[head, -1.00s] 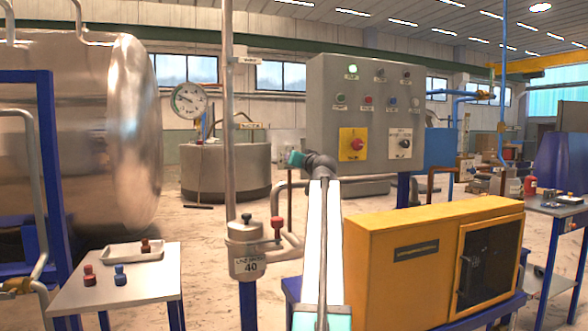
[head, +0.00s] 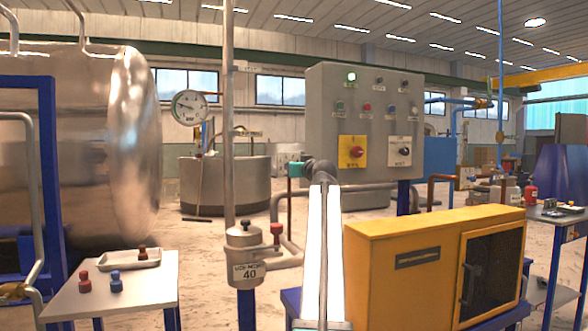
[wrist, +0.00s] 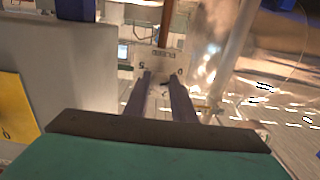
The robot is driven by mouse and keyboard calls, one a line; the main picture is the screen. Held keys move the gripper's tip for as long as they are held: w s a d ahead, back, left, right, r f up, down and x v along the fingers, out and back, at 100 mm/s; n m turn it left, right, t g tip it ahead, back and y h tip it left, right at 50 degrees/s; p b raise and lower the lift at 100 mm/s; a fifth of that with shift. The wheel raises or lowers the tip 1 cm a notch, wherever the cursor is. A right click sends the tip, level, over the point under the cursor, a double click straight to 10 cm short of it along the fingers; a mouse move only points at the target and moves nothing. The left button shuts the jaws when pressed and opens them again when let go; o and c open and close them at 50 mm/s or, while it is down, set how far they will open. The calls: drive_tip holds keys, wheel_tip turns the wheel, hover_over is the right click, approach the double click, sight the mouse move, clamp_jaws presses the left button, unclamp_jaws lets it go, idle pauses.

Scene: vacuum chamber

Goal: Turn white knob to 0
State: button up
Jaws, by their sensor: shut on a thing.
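My gripper shows in the head view as a teal hand (head: 296,170) at the end of my arm, left of the grey control panel. In the wrist view its two dark fingers (wrist: 161,78) reach to a pale plate (wrist: 158,64) marked with a 0 on the right and a 5-like figure on the left. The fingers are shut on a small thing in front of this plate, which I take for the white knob. The fingers hide most of it, and its pointer direction cannot be read.
The grey control panel (head: 325,100) carries a red knob on a yellow plate (head: 353,152) and a dark knob on a white plate (head: 400,151). A yellow cabinet (head: 400,270) stands in front. A vertical pipe (head: 229,120) and grey canister (head: 246,255) stand left of my arm.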

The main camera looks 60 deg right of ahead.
drive_tip(key=o, duration=1)
drive_tip(key=shift+s, duration=0.15)
drive_tip(key=shift+p+v, duration=1.1)
drive_tip(key=shift+v, duration=5.7)
drive_tip(key=shift+a, duration=0.1)
